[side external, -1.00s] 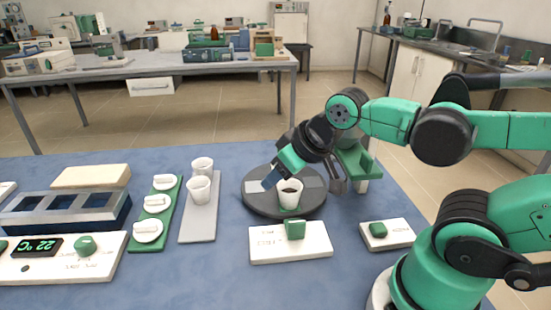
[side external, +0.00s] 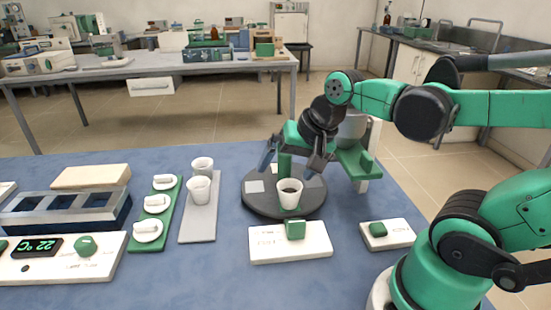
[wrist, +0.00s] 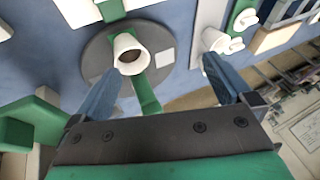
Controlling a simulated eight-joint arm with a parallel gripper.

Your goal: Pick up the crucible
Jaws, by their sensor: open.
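A white crucible (side external: 290,198) with dark contents stands upright on the dark round plate (side external: 254,204). In the wrist view the crucible (wrist: 124,42) is above and left of the middle, with its dark inside showing. My gripper (side external: 291,163) is open, with its blue-grey fingers spread wide, behind and above the crucible. In the wrist view my gripper (wrist: 158,75) has nothing between its fingers at the tips; the crucible lies beyond the left finger's tip. Two other white crucibles, a front one (side external: 198,190) and a rear one (side external: 202,166), stand on a grey slab (side external: 200,226) to the left.
A green upright piece (side external: 284,166) stands just behind the crucible. A white control box (side external: 290,248) with a green knob is in front of the plate. A green strip with white lids (side external: 151,204) lies left. A green stand (side external: 358,165) is at right.

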